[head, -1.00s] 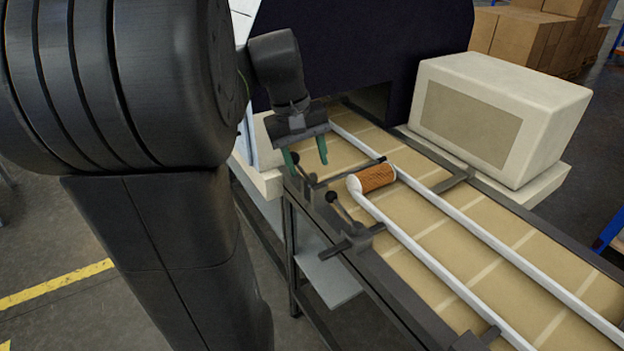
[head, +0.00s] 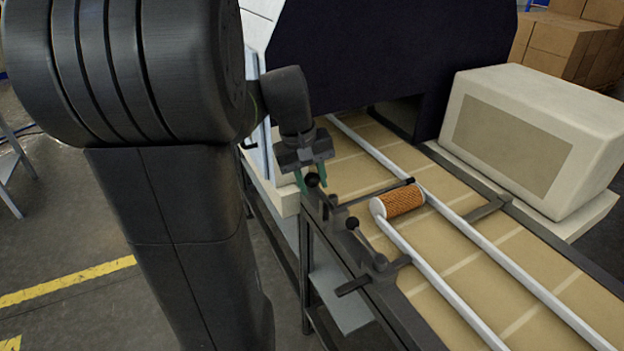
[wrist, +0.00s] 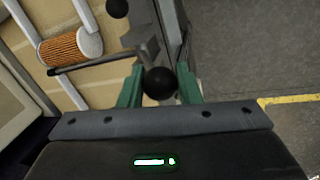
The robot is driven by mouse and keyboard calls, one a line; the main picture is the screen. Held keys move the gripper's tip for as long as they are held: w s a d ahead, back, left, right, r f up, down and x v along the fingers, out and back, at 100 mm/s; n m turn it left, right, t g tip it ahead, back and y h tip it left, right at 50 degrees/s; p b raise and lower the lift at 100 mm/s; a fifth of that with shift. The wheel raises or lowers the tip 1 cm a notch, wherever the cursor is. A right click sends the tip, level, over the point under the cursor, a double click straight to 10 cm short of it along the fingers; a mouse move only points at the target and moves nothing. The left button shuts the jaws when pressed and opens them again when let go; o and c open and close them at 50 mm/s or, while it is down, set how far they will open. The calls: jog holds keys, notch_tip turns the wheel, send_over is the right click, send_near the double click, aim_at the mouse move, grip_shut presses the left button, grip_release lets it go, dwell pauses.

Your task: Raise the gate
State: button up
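The gate (head: 375,194) is a thin dark bar that lies low across the belt near its side rail. A crank with a round black knob (head: 312,180) stands at its near end; the knob also shows in the wrist view (wrist: 160,86). My gripper (head: 313,178) is at this knob. In the wrist view its green fingers (wrist: 160,80) stand on both sides of the knob, close against it with almost no gap. An orange filter cartridge (head: 404,202) with white ends lies on the belt side of the bar, touching or very near it.
A second crank with a black knob (head: 352,222) stands nearer on the same rail. White guide rails (head: 440,276) run along the tan belt (head: 470,280). A dark machine housing (head: 390,50) and a cream box (head: 530,140) stand behind.

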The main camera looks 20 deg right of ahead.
grip_shut()
jog(key=a+f+h+b, duration=0.3)
jog(key=f+h+b, duration=0.3)
jog(key=b, duration=0.7)
jog(key=a+f+h+b, duration=0.3)
jog(key=f+h+b, duration=0.3)
jog(key=b, duration=0.8)
jog(key=shift+s+a+f+t, duration=0.3)
jog(key=shift+f+t, duration=0.1)
jog(key=shift+f, duration=0.8)
jog(key=o, duration=1.1)
grip_release()
jog(key=shift+d, duration=0.15)
jog(key=shift+r, duration=0.2)
